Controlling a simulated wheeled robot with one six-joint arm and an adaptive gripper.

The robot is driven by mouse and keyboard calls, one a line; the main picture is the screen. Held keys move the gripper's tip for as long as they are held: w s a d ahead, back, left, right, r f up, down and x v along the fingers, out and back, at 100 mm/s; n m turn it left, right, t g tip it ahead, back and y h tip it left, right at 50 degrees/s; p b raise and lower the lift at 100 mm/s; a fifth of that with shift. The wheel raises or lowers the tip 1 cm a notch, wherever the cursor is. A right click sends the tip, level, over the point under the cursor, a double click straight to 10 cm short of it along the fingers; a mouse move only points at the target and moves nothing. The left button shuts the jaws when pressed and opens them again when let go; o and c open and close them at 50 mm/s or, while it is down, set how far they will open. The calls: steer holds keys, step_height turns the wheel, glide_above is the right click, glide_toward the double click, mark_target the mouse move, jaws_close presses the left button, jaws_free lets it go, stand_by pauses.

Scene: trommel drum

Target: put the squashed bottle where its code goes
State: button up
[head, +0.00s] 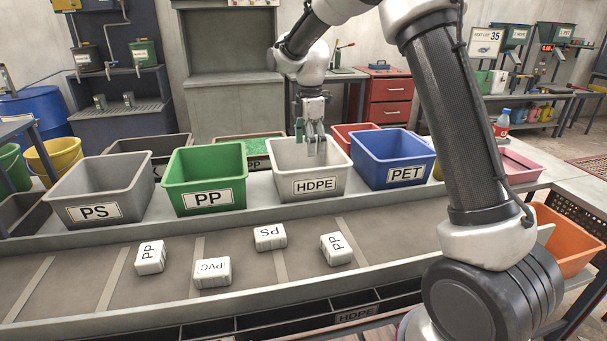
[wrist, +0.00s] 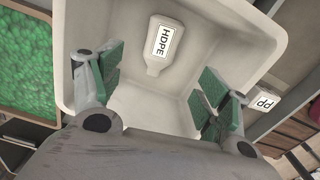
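A pale, flattened bottle (wrist: 157,65) with an HDPE label shows in the wrist view, inside the light grey bin (wrist: 140,105). In the head view this bin (head: 287,178) carries an HDPE label, and its wall hides the bottle. My gripper (head: 311,138) is over the HDPE bin with its fingers pointing down. In the wrist view my gripper (wrist: 161,85) has its green-padded fingers wide apart, with nothing held between them. The bottle lies beyond the fingertips, apart from them.
The green PP bin (head: 205,168) and grey PS bin (head: 100,185) stand left of the HDPE bin; the blue PET bin (head: 394,160) stands right. Blocks labelled PP (head: 150,258), PVC (head: 213,273), PS (head: 270,237) and PP (head: 336,249) lie on the belt in front.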

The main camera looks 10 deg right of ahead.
step_height(320, 180, up, 12)
stand_by(0.6)
steer(key=s+d+m+t, duration=0.1)
steer(key=s+d+m, duration=0.4)
steer(key=s, duration=0.7)
steer(key=s+d+f+m+t, duration=0.1)
steer(key=s+d+m+t, duration=0.1)
steer(key=s+d+m, duration=0.3)
steer(key=s+d+m+t, duration=0.1)
steer(key=s+d+m, duration=0.4)
steer(key=s, duration=1.5)
steer(key=shift+d+f+m, duration=0.25)
steer(key=shift+d+m, duration=0.05)
steer(key=shift+m, duration=1.9)
